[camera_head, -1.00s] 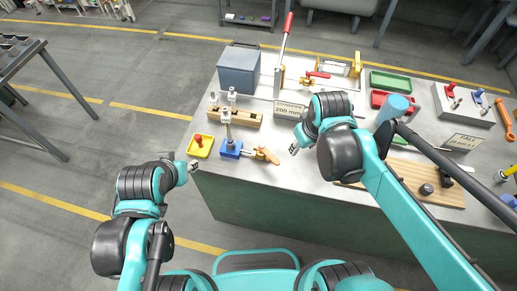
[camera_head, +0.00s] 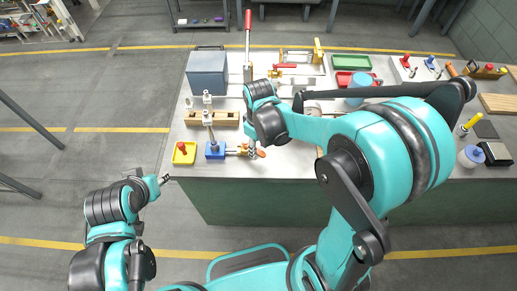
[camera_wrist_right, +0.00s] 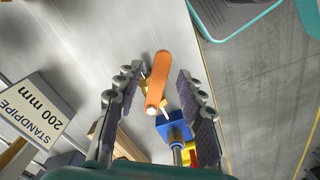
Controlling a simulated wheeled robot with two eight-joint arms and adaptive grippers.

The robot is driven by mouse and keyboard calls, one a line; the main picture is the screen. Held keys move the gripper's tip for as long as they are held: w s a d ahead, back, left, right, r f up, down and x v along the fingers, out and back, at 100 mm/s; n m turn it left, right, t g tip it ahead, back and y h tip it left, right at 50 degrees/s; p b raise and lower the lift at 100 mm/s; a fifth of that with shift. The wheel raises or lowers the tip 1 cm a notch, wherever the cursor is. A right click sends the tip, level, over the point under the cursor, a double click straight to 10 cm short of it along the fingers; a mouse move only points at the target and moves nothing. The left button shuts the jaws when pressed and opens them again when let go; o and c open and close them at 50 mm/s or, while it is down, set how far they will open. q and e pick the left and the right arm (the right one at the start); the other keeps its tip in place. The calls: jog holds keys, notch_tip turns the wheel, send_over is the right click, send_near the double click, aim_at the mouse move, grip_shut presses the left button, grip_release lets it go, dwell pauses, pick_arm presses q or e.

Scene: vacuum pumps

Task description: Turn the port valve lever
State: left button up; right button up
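The port valve is a brass fitting on the right side of a blue block (camera_head: 215,150) with a metal post, near the table's front edge. Its orange lever (camera_head: 261,153) points toward the front. In the right wrist view the orange lever (camera_wrist_right: 156,80) lies between the two fingers of my right gripper (camera_wrist_right: 157,75), with gaps on both sides. My right gripper (camera_head: 252,146) is open above the lever. The lever's brass end is partly hidden by the gripper in the head view. My left gripper (camera_head: 164,180) hangs off the table's front left; its fingers are too small to judge.
A yellow tray (camera_head: 177,159) with a red knob stands left of the blue block. A wooden block with metal posts (camera_head: 228,117) stands behind it. A "standpipe 200 mm" sign (camera_wrist_right: 36,112) shows in the right wrist view. A grey-blue box (camera_head: 207,75) stands at the back left.

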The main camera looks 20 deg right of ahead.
jog(key=shift+f, duration=0.3)
grip_shut()
jog(key=shift+d+n, duration=0.1)
jog(key=shift+n, duration=0.2)
jog(key=n, duration=0.1)
jog(key=w+d+n, duration=0.1)
jog(key=n, duration=0.1)
jog(key=shift+w+d+b, duration=0.1)
jog(key=shift+w+b, duration=0.1)
jog(key=shift+b, duration=0.1)
jog(key=shift+w+d+n, duration=0.2)
jog(key=shift+w+n, duration=0.2)
jog(key=shift+n, duration=0.5)
jog(key=shift+w+d+n, duration=0.15)
jog(key=shift+w+n, duration=0.2)
jog(key=shift+n, duration=0.55)
jog(key=shift+w+r, duration=0.1)
